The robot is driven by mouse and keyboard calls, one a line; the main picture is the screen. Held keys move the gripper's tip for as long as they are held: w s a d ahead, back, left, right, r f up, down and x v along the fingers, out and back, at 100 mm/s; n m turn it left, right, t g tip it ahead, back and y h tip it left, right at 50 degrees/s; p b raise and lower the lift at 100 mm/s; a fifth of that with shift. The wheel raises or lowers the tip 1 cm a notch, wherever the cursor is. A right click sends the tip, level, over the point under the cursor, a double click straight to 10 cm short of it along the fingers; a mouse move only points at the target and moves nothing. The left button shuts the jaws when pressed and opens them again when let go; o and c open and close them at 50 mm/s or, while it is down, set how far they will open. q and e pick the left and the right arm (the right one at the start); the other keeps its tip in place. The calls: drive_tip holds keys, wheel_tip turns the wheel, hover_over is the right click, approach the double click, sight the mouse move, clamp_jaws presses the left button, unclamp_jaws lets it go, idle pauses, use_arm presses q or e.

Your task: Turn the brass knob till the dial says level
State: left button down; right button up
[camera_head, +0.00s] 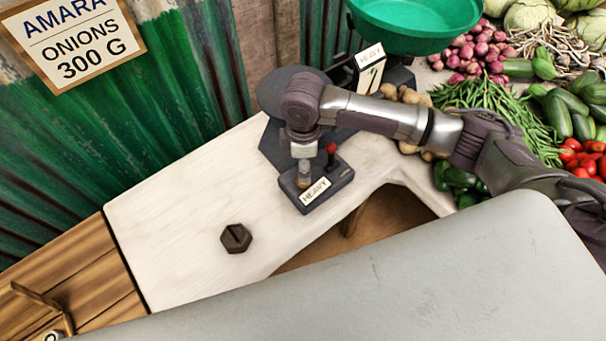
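A dark control box (338,180) with a "HEAVY" label (315,191) and a red-topped lever (331,149) sits on the pale counter. A small brass-coloured piece, seemingly the brass knob (304,182), shows on the box below my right gripper (303,171). My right arm comes in from the right and its gripper points down at the knob, mostly covering it. I cannot tell whether the fingers grip it. The white dial sign (371,58) behind also reads "HEAVY" and is tilted to the picture. My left gripper is not in view.
A dark hexagonal weight (236,238) stands on the counter (180,220). A green pan (418,22) is at the back, with vegetables to the right. A sign (75,40) reads "AMARA ONIONS 300 G". A large grey surface (400,280) fills the front.

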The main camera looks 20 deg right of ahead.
wheel_tip(320, 180, down, 6)
drive_tip(key=shift+f, duration=0.15)
idle(0.3)
drive_tip(key=c, duration=1.1)
drive_tip(key=shift+c, duration=0.2)
